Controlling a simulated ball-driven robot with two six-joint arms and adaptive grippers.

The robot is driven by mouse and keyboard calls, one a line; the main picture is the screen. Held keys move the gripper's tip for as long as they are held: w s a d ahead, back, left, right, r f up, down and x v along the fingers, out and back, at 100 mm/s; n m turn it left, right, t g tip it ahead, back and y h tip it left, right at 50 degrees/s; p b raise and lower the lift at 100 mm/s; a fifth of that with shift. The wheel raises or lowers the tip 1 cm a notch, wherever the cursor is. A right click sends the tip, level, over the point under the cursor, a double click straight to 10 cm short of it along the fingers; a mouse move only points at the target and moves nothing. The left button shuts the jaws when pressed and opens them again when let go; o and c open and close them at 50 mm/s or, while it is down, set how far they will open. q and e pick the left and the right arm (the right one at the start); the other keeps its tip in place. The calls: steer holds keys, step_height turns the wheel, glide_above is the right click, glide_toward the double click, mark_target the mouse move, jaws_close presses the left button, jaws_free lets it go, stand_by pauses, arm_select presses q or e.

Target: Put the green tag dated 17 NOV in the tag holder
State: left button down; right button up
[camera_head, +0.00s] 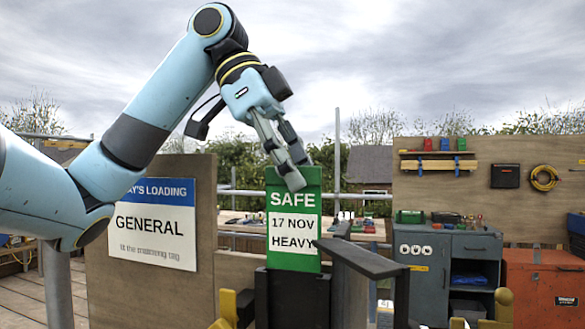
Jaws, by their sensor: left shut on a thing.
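The green tag (312,228) is upright in the middle of the head view and reads SAFE, 17 NOV, HEAVY. My left gripper (289,172) comes down from above and is shut on the tag's top edge. A dark upright piece (290,300), which looks like the tag holder, stands right below the tag. The tag's lower edge meets the top of this piece in the picture; I cannot tell whether it is inside, touching or in front. My right gripper is not in view.
A wooden board with a sign (155,222) reading GENERAL stands at left. A dark flat bar (360,258) lies close right of the tag. A grey cabinet (425,265) and an orange chest (540,290) stand at right. Open air surrounds the raised arm.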

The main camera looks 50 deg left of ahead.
mark_target(308, 272)
arm_select(q)
steer(key=shift+f+b, duration=3.3)
steer(key=shift+f, duration=1.05)
steer(key=c, duration=1.3)
jaws_free()
steer(key=v, duration=1.2)
steer(key=shift+f, duration=0.15)
